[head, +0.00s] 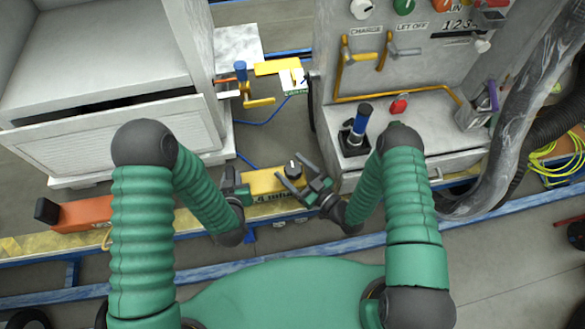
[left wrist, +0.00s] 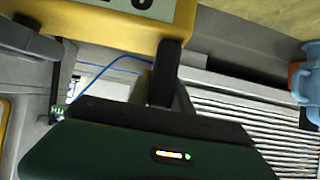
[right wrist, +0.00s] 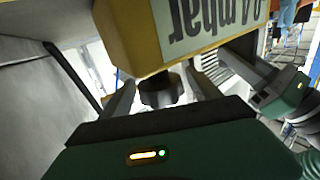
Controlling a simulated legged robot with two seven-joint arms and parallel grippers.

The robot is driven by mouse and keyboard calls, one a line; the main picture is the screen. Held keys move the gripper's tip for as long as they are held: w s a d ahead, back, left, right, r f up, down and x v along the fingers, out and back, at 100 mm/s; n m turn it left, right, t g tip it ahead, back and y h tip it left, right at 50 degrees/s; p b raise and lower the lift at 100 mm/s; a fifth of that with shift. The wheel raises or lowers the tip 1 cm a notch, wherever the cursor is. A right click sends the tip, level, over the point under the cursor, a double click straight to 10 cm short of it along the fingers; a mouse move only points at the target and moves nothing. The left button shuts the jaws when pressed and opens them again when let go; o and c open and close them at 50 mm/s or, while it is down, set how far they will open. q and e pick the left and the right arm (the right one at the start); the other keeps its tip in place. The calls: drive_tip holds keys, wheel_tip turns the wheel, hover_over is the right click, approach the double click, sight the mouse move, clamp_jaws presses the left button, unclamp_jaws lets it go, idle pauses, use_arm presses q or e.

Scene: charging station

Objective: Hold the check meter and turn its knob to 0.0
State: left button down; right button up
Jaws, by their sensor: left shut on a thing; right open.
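The check meter is a yellow box (head: 268,183) held above the floor in the head view, with a black knob (head: 293,168) at its right end. My left gripper (head: 240,189) is shut on the meter's left end; the meter's yellow body (left wrist: 90,22) fills the top of the left wrist view. My right gripper (head: 299,178) is open, with its fingers on either side of the knob (right wrist: 160,90). I cannot tell whether they touch it.
A grey control cabinet (head: 430,95) stands right, with a blue-handled lever (head: 360,122) close behind my right gripper. A white cabinet with an open drawer (head: 110,125) stands left. Blue rails (head: 480,220) cross in front. An orange tool (head: 80,213) lies left.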

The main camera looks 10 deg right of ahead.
drive_tip(key=c, duration=1.4)
drive_tip(key=shift+o, duration=0.2)
drive_tip(key=shift+m+h, duration=0.3)
drive_tip(key=shift+h, duration=0.1)
drive_tip(key=m+t+h, duration=0.1)
drive_tip(key=m+h, duration=0.1)
drive_tip(key=h, duration=0.1)
drive_tip(key=m+t+h, duration=0.1)
drive_tip(key=m+h, duration=0.1)
drive_tip(key=shift+t+h, duration=0.3)
drive_tip(key=shift+h, duration=0.1)
drive_tip(key=shift+m+h, duration=1.6)
drive_tip(key=shift+h, duration=0.7)
drive_tip(key=shift+d+h, duration=0.1)
drive_tip(key=shift+h, duration=0.2)
drive_tip(key=o, duration=1.4)
drive_tip(key=shift+c, duration=0.2)
